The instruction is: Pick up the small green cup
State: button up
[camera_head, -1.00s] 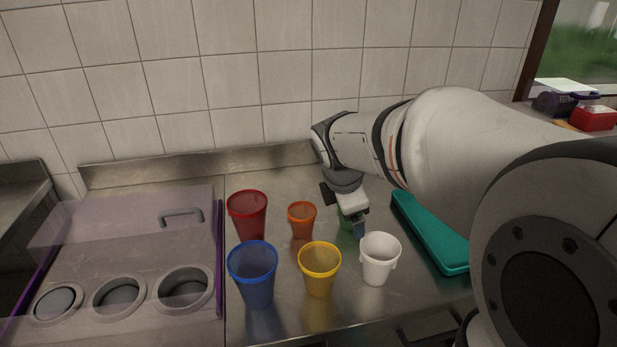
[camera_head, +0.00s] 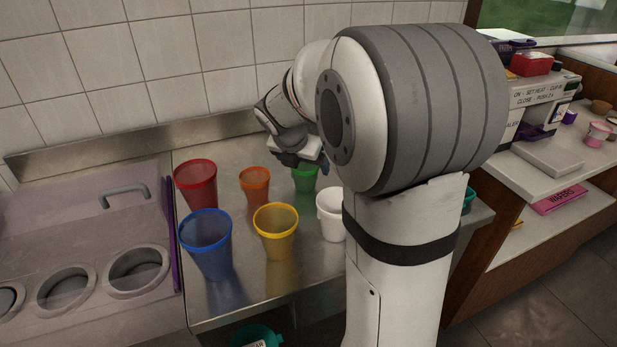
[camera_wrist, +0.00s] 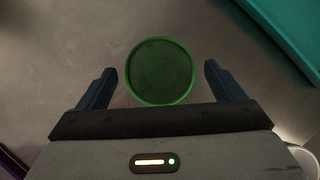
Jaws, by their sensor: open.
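The small green cup (camera_head: 304,180) stands on the steel counter, partly hidden behind my gripper and arm in the head view. In the wrist view the green cup (camera_wrist: 160,70) is seen from above, its round rim centred between the two blue fingers. My gripper (camera_wrist: 159,88) is open, with one finger on each side of the cup and a visible gap on both sides. In the head view my gripper (camera_head: 311,166) is at the cup, its fingers mostly hidden.
An orange cup (camera_head: 254,187) and red cup (camera_head: 196,185) stand left of the green one. A yellow cup (camera_head: 275,233), blue cup (camera_head: 207,245) and white cup (camera_head: 331,215) stand nearer the front. A teal tray (camera_wrist: 292,30) lies close by in the wrist view.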

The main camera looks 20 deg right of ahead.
jog(key=shift+x, duration=1.2)
jog(key=shift+c, duration=0.4)
jog(key=c, duration=1)
jog(key=shift+r, duration=0.1)
